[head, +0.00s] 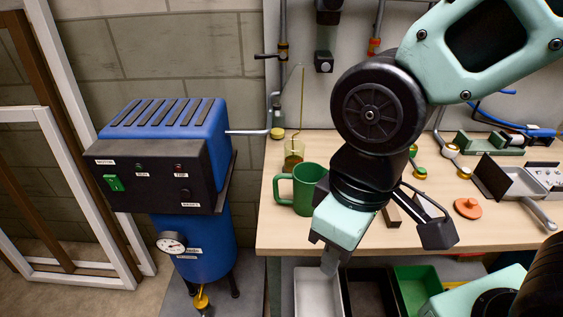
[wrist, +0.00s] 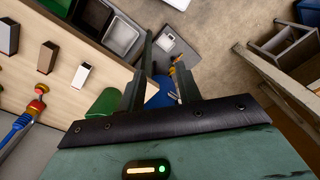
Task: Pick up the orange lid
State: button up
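The orange lid (head: 467,208) lies flat on the wooden workbench (head: 290,240), right of my arm in the head view. It is a small round disc with a raised knob on top. I cannot make it out in the wrist view. My gripper (head: 331,262) is at the bench's front edge, left of the lid and well apart from it. In the wrist view the two dark fingers of my gripper (wrist: 160,92) stand apart with nothing held between them.
A metal scoop-like tray (head: 505,180) lies right of the lid. Bins, one of them green (head: 416,285), sit below the bench. A blue machine (head: 190,235) stands at left.

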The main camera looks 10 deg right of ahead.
aim_at(469, 208)
jog(key=l+z, duration=0.15)
jog(key=z, duration=0.2)
jog(key=i+l+z, duration=0.1)
jog(key=z, duration=0.3)
jog(key=l+z, duration=0.2)
jog(key=z, duration=0.15)
jog(key=i+j, duration=0.05)
